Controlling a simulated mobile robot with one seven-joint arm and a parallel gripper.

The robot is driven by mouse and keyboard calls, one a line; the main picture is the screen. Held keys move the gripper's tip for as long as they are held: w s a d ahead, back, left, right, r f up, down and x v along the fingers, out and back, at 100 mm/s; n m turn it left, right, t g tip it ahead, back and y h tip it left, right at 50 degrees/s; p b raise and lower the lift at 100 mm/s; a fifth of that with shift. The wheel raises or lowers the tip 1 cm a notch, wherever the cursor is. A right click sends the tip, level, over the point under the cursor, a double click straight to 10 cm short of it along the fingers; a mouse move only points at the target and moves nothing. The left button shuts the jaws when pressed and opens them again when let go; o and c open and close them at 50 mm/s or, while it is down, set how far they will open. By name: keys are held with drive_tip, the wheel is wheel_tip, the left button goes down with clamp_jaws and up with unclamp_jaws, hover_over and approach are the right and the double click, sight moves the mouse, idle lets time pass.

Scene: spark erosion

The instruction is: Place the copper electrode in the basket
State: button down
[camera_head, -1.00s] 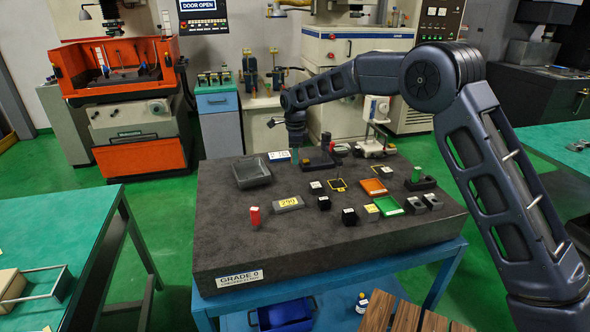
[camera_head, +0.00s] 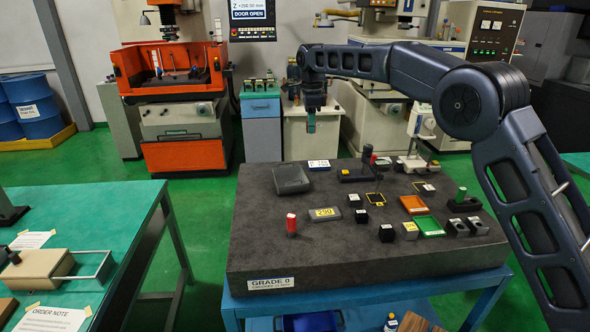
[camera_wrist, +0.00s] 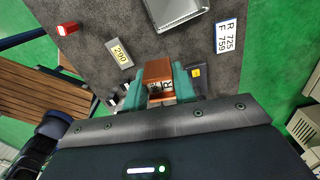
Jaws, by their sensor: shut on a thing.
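In the head view my gripper (camera_head: 310,122) hangs pointing down, above and behind the granite plate's back edge; the electrode cannot be made out there. No basket is plain in view. A blue bin (camera_head: 310,322) shows only partly below the plate at the bottom edge, and I cannot tell if it is the basket.
The dark granite plate (camera_head: 262,232) carries a grey tray (camera_head: 291,180), a red-topped cylinder (camera_head: 291,224), a yellow 290 label block (camera_head: 325,214), an orange tray (camera_head: 414,204) and a green tray (camera_head: 430,225). A teal bench (camera_head: 120,235) stands left, with floor between.

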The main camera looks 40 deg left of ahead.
drive_tip(key=shift+n, duration=0.4)
drive_tip(key=s+f, duration=0.1)
drive_tip(key=f, duration=0.5)
drive_tip(key=s+a+f, duration=0.1)
drive_tip(key=f, duration=0.5)
drive_tip(key=s+a+f, duration=0.1)
drive_tip(key=f, duration=0.5)
drive_tip(key=shift+a+f, duration=0.1)
drive_tip(key=shift+a, duration=0.05)
drive_tip(key=c, duration=1.1)
unclamp_jaws()
wheel_tip(320, 180, up, 12)
